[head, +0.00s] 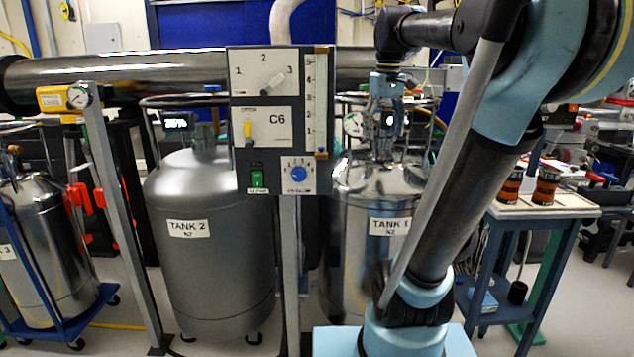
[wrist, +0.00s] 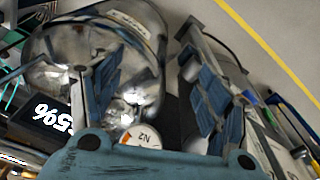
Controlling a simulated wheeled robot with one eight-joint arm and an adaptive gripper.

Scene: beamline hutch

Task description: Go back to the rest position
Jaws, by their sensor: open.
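My gripper (head: 386,135) hangs fingers-down above the shiny steel TANK 1 (head: 385,262), behind and to the right of the control panel. Its fingers stand apart in the wrist view (wrist: 158,85), with nothing held between them. The tank's shiny top (wrist: 75,45) shows below the fingers there, with a round N2 gauge (wrist: 142,136) near the gripper's base. Whether a finger touches the tank's fittings, I cannot tell. My arm reaches across the right of the head view and hides part of TANK 1.
The grey control panel C6 (head: 240,92), with knobs, a yellow lever and a green switch, stands on a post in front. Grey TANK 2 (head: 209,270) is left of it. A blue cart (head: 568,212) with copper-coloured spools stands right. A dark horizontal pipe (head: 150,72) runs behind.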

